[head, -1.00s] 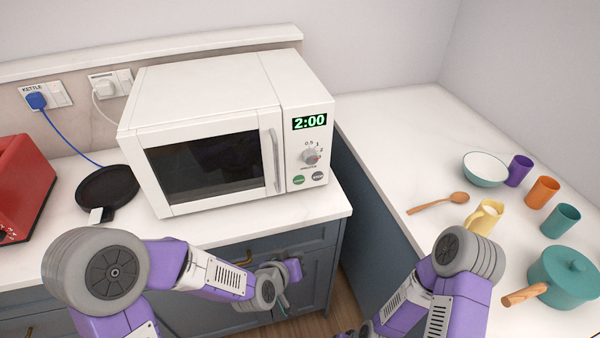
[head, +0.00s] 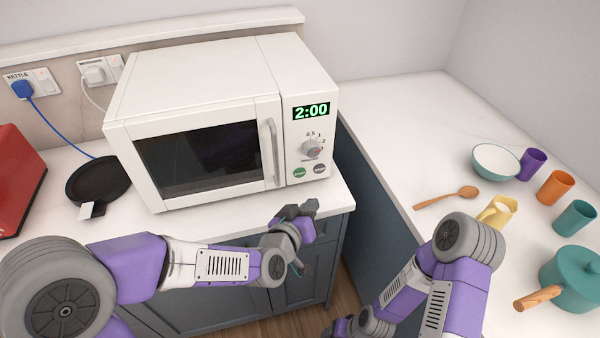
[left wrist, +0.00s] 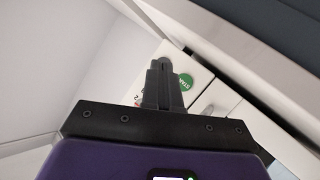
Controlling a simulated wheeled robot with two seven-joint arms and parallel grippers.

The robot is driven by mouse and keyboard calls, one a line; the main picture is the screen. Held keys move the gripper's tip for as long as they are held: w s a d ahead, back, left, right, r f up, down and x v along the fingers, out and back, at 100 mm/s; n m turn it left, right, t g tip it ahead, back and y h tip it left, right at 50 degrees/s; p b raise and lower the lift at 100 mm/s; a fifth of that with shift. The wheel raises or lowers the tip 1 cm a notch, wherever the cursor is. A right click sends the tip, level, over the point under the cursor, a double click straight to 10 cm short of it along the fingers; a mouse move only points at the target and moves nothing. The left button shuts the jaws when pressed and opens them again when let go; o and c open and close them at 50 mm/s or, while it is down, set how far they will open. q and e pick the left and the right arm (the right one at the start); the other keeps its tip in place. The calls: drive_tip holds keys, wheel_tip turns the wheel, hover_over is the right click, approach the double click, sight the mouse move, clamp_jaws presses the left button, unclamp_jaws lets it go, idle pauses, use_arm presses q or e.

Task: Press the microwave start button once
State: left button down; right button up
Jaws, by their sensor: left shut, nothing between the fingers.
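The white microwave (head: 195,85) stands on the counter with its door shut and its display (head: 311,110) reading 2:00. Its round green start button (head: 299,173) is at the lower left of the control panel, beside a dark grey button (head: 320,171). My left gripper (head: 298,209) is shut and empty, below and in front of the panel, apart from the button. In the left wrist view the shut fingers (left wrist: 163,78) appear just left of the green start button (left wrist: 186,82), covering part of the panel. My right arm reaches the bottom edge; its fingers cannot be made out.
The microwave's vertical handle (head: 270,153) is left of the buttons, and a dial (head: 312,148) is above them. A black pan (head: 98,181) and a red appliance (head: 15,175) stand left. A bowl, cups, a jug, a spoon and a teal pot (head: 572,278) are on the right counter.

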sight(300, 173)
use_arm(q)
drive_tip(key=w, duration=0.1)
drive_tip(key=w+a, duration=0.1)
drive_tip(key=w, duration=0.2)
drive_tip(key=shift+w+a, duration=0.35)
drive_tip(key=shift+w, duration=0.05)
drive_tip(key=shift+w+a, duration=0.25)
drive_tip(key=shift+w, duration=0.7)
idle(0.9)
drive_tip(key=shift+w+a+b, duration=0.15)
drive_tip(key=shift+w+b, duration=0.25)
drive_tip(key=shift+w+a, duration=0.1)
drive_tip(key=shift+w, duration=0.25)
idle(0.7)
drive_tip(key=shift+s, duration=0.1)
drive_tip(key=shift+s+d+b, duration=0.2)
drive_tip(key=shift+s+b, duration=0.15)
drive_tip(key=shift+s, duration=0.3)
